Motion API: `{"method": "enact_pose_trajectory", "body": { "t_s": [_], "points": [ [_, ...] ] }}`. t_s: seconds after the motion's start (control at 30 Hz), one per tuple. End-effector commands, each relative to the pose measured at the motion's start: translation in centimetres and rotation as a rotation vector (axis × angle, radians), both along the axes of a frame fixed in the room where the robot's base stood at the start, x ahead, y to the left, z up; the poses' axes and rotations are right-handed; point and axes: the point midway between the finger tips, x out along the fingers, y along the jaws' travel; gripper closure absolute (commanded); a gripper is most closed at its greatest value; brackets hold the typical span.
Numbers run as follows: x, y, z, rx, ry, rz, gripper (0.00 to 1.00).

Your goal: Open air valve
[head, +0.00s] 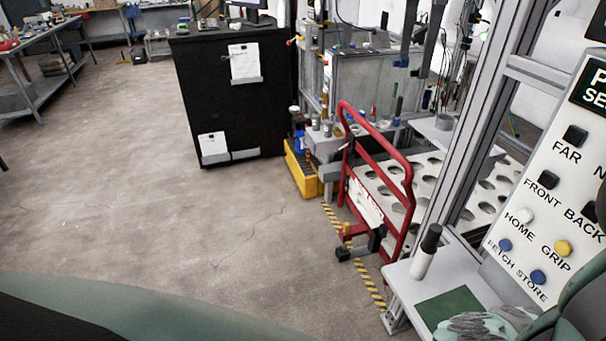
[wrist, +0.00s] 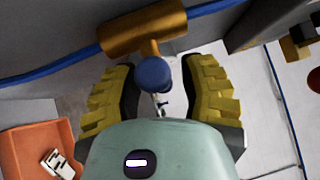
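In the wrist view, a brass valve body (wrist: 145,28) sits on a blue air hose (wrist: 50,77) running across the top. A short brass stem leads down from it to a round blue knob (wrist: 154,73). My gripper (wrist: 161,72) has its two yellow ribbed fingers apart, one on each side of the knob. Narrow gaps show between the knob and both fingers, so nothing appears gripped. Part of the view below the knob is hidden by my gripper's green body. I cannot make out the valve or my gripper's fingers in the head view.
In the wrist view, an orange tray (wrist: 32,140) with a small white part lies lower left. A dark block (wrist: 245,25) stands upper right. In the head view, a button panel (head: 548,190) and red rail (head: 400,165) stand right. Open floor (head: 150,190) lies left.

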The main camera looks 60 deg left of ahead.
Motion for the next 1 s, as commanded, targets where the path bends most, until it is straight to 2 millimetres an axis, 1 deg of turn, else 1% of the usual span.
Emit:
{"method": "enact_pose_trajectory", "body": {
  "t_s": [0.03, 0.37, 0.77, 1.0],
  "points": [
    [-0.01, -0.01, 0.01, 0.000, 0.000, 0.000, 0.65],
    [0.00, 0.02, 0.00, 0.000, 0.000, 0.000, 0.99],
    [0.03, 0.05, -0.16, -0.005, 0.001, 0.002, 1.00],
    [-0.01, 0.11, -0.68, -0.059, 0.015, 0.002, 1.00]
  ]
}}
